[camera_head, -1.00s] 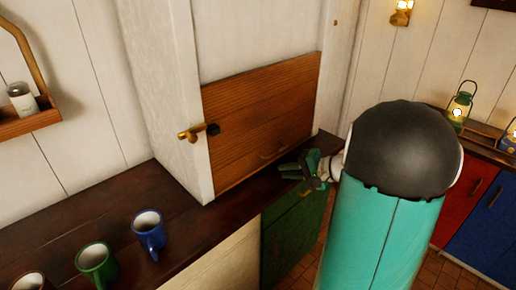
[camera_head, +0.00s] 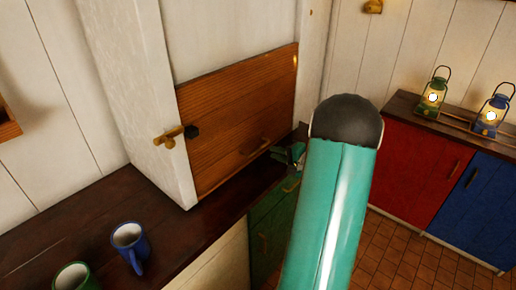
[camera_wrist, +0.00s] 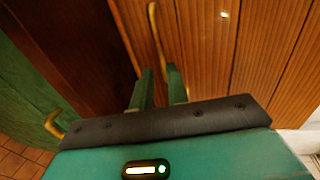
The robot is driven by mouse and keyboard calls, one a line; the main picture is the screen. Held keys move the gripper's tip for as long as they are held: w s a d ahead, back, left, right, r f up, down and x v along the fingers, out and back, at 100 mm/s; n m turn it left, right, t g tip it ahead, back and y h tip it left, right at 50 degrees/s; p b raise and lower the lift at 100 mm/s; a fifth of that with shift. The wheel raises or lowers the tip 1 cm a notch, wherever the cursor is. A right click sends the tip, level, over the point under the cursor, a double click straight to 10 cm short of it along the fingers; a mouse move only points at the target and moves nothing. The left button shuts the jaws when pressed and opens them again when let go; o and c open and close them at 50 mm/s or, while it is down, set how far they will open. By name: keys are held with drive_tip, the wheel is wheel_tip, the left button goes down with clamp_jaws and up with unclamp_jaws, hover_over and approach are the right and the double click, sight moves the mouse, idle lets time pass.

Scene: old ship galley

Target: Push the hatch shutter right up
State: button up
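The hatch shutter (camera_head: 238,115) is a brown plank panel in a white frame. It is down, with its lower edge close to the dark counter. Its brass handle (camera_head: 257,147) sits low on the panel; the handle also shows in the wrist view (camera_wrist: 154,25). My gripper (camera_head: 287,154) is just right of the handle in the head view. In the wrist view its two green fingers (camera_wrist: 159,75) stand apart, with the handle's near end in line with the gap. I cannot tell whether they touch it. My teal arm hides part of the room.
A brass latch with a dark knob (camera_head: 176,137) is on the frame's left post. A blue mug (camera_head: 128,243) and a green mug (camera_head: 72,276) stand on the counter (camera_head: 90,215). Green (camera_head: 433,95) and blue (camera_head: 490,115) lanterns stand at the right. Tiled floor is clear there.

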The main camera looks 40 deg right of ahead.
sight(260, 148)
drive_tip(key=x, duration=0.8)
clamp_jaws()
